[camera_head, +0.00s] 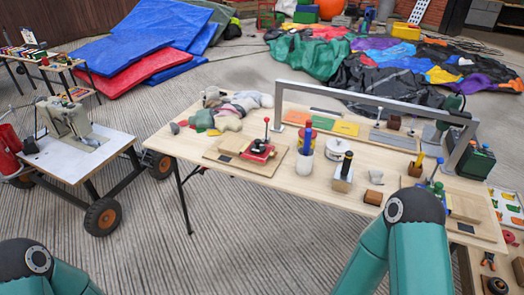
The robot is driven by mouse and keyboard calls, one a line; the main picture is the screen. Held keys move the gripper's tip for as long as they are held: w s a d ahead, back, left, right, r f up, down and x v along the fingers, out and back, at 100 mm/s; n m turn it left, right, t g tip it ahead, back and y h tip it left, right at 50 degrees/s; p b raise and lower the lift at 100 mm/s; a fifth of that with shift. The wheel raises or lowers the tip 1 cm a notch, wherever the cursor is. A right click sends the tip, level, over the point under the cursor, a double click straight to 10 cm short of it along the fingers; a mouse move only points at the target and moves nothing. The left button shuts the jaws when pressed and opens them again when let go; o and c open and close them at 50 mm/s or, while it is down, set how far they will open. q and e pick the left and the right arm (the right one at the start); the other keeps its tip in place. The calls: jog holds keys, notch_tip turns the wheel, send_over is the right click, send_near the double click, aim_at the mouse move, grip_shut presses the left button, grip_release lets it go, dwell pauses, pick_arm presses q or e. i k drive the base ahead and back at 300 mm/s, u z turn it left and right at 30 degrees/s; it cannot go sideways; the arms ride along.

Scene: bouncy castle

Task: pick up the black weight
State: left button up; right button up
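I cannot tell for certain which thing is the black weight. Dark candidates are a small dark lump (30,146) on the wheeled cart at the left, a dark grey lump (175,128) at the wooden table's left end, and a round black thing (498,286) at the lower right. Only teal links of my two arms show along the bottom edge. Both of my grippers are out of view, so what they hold is hidden.
The long wooden table (290,182) carries a red-based press (259,150), cups and blocks under a grey metal frame (370,98). The wheeled cart (75,158) holds a sewing machine. Blue and red mats (130,72) and colourful fabric (395,65) lie behind. Floor between cart and table is clear.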

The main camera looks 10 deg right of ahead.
aim_at(258, 148)
jog(key=u, duration=0.1)
jog(key=i, duration=0.95)
jog(key=z, duration=0.1)
